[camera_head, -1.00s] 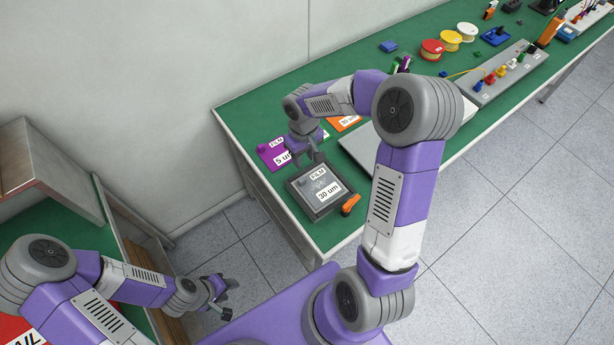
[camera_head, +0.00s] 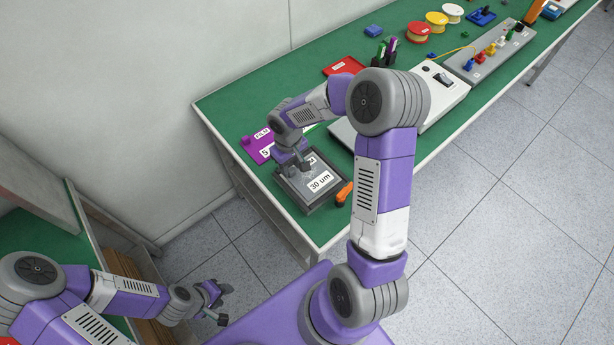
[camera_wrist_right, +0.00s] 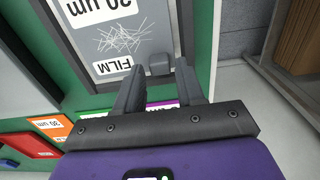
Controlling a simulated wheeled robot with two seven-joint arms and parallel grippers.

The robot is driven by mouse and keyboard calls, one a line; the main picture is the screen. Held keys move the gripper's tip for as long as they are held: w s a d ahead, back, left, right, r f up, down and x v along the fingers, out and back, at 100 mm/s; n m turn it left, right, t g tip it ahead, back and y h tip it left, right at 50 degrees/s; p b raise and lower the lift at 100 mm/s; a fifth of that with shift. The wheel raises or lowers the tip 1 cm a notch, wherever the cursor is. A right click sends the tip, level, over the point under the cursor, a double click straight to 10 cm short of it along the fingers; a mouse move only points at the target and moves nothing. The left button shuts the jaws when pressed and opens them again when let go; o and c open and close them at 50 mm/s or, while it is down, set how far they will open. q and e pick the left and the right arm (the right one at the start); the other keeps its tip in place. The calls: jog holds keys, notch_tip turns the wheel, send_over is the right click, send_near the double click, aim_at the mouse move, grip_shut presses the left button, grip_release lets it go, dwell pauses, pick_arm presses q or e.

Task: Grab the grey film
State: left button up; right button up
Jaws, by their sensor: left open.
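The grey film (camera_head: 327,203) is a flat grey plate with white labels and scratch-like marks. It lies in a dark frame near the table's front left corner. In the right wrist view the grey film (camera_wrist_right: 112,62) fills the upper left, with a small grey knob (camera_wrist_right: 160,64) at its near edge. My right gripper (camera_head: 292,166) is over the film's back left part. In the wrist view my right gripper (camera_wrist_right: 160,72) is open, its fingers on either side of the knob; contact cannot be told. My left gripper (camera_head: 222,303) is open and empty, away from the table.
A purple film (camera_head: 256,147) lies behind the grey one. An orange film (camera_wrist_right: 50,126) and a red one (camera_wrist_right: 28,145) show in the wrist view. An orange handle (camera_head: 345,192) sits right of the frame. A white device (camera_head: 445,95) stands farther right.

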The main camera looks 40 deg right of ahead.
notch_tip(320, 180, down, 2)
jog(key=shift+f, duration=0.1)
grip_shut()
